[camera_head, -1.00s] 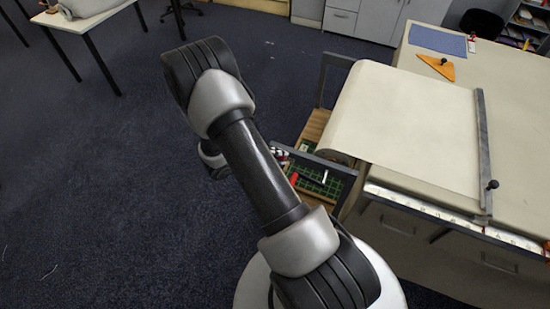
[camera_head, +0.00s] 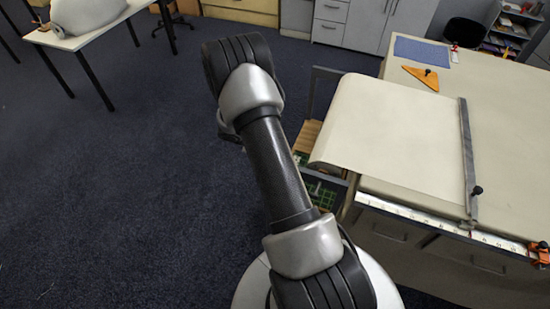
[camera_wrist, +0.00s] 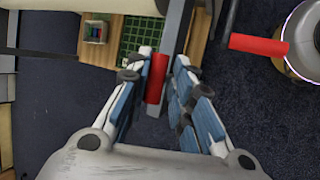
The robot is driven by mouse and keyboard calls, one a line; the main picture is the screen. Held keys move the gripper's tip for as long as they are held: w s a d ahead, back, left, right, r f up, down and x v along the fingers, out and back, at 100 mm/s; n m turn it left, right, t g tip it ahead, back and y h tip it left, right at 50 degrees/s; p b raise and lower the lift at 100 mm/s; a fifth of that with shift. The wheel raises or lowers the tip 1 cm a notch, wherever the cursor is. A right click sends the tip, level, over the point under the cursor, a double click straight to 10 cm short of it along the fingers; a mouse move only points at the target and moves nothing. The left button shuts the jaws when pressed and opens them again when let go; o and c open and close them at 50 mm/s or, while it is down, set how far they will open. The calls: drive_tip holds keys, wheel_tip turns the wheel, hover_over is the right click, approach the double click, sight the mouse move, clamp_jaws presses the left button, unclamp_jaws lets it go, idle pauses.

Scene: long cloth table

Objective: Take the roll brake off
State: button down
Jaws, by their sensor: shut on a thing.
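My gripper (camera_wrist: 163,62) points at the end of the roll stand in the wrist view. Its two blue and white fingers are shut on a red piece (camera_wrist: 156,78), which I take to be the roll brake. The red piece lies against a grey upright bar (camera_wrist: 172,28) of the stand; I cannot tell whether it is still attached. In the head view my arm hides the gripper and this red piece. The paper roll's sheet (camera_head: 390,130) runs onto the table (camera_head: 505,150).
A second red bar (camera_wrist: 258,45) sticks out at the right in the wrist view, near my round base. A metal straightedge (camera_head: 466,150) with a black knob lies across the paper. An orange triangle (camera_head: 422,77) and a blue mat (camera_head: 421,50) lie behind. Dark carpet is open at left.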

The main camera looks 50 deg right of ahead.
drive_tip(key=shift+d, duration=0.35)
drive_tip(key=c, duration=1.8)
unclamp_jaws()
drive_tip(key=shift+c, duration=0.2)
drive_tip(key=shift+o, duration=1.3)
drive_tip(key=shift+d+f, duration=0.1)
drive_tip(key=shift+d, duration=0.1)
drive_tip(key=shift+a, duration=0.1)
drive_tip(key=v, duration=1.2)
